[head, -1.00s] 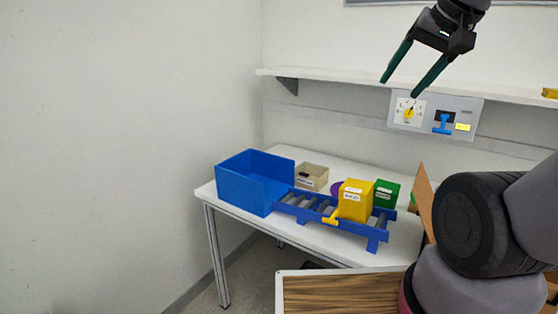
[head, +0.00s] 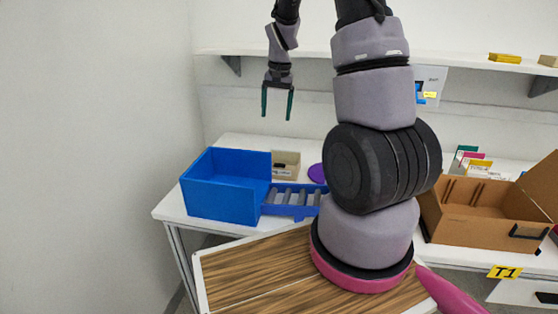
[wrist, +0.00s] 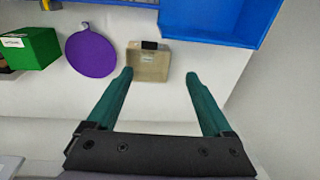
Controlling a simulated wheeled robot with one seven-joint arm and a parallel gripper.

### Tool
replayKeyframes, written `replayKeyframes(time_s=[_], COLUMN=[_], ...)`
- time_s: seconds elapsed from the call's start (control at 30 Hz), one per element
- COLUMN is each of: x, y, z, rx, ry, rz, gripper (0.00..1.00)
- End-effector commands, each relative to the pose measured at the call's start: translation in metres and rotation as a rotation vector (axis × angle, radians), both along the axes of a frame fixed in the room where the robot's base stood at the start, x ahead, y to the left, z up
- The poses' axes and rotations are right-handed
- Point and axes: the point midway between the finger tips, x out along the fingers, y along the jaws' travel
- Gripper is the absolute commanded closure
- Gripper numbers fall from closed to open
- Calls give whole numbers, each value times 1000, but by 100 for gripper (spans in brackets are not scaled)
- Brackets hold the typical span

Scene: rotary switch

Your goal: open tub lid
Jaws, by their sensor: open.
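My gripper (head: 277,117) hangs pointing down above the back of the table, open and empty. It also shows in the wrist view (wrist: 158,75), with its two green fingers wide apart. A small beige box (head: 286,160) stands on the table below the gripper; in the wrist view the beige box (wrist: 148,65) shows near and between the fingertips, apart from them. A round purple piece (head: 317,173) is partly hidden behind my arm; in the wrist view the purple disc (wrist: 91,55) has a small knob at its edge. I cannot tell whether it covers a tub.
A blue bin (head: 222,190) stands left on the white table, beside a blue roller rack (head: 290,208). A green box (wrist: 33,48) is left of the purple disc. A cardboard box (head: 470,215) stands at right. A shelf (head: 300,60) runs along the wall.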

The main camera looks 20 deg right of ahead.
Motion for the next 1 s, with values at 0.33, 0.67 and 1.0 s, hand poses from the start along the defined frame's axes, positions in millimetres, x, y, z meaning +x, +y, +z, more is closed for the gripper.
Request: replayKeyframes(time_s=[0.33, 0.67, 1.0], x=[20, 19, 19], y=[-19, -19, -19], z=[-88, -138, -189], rx=[-38, -39, -38], ry=[106, 113, 110], rz=[-23, -25, -24], gripper=[15, 15, 15])
